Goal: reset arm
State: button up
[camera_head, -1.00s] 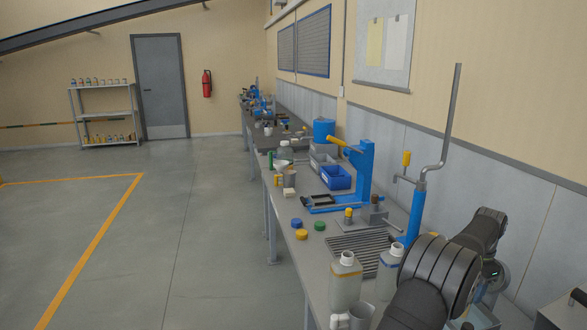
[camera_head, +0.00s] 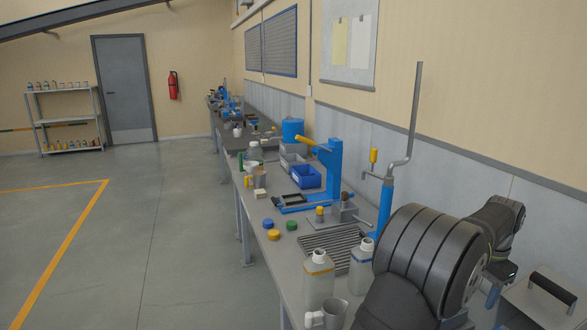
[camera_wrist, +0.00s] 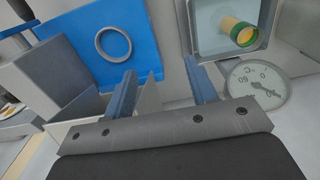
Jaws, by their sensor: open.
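My gripper (camera_wrist: 161,88) shows in the wrist view with its two blue-grey fingers apart and nothing between them. Beyond the fingers are a blue panel (camera_wrist: 75,50) with a grey ring (camera_wrist: 114,45), and a round dial gauge (camera_wrist: 257,86) marked in °C on the right. My dark arm fills the lower right of the head view, over the near end of the bench. The fingers cannot be made out clearly there.
The long bench (camera_head: 262,262) carries two bottles (camera_head: 318,282), a blue press (camera_head: 332,170), a blue bin (camera_head: 305,177) and coloured caps (camera_head: 274,235). A tall bent grey pipe (camera_head: 414,120) rises beside my arm. A handled grey case (camera_head: 540,300) is at lower right. The floor at left is clear.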

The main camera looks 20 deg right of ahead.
jog(key=s+a, duration=0.4)
jog(key=a, duration=0.2)
jog(key=shift+s+a+f, duration=0.15)
jog(key=shift+s+f, duration=0.25)
jog(key=shift+f, duration=0.05)
jog(key=o, duration=0.4)
jog(key=shift+w, duration=0.15)
jog(key=shift+c, duration=0.2)
jog(key=o, duration=0.7)
jog(key=w, duration=0.5)
jog(key=shift+w+a+r, duration=0.15)
jog(key=shift+a+r, duration=0.1)
jog(key=shift+r, duration=0.05)
jog(key=w+a+r, duration=0.1)
jog(key=w+a, duration=0.3)
jog(key=w, duration=1)
notch_tip(320, 180, down, 10)
jog(key=shift+d+r, duration=0.15)
jog(key=shift+r, duration=0.1)
jog(key=shift+s, duration=0.1)
notch_tip(320, 180, up, 10)
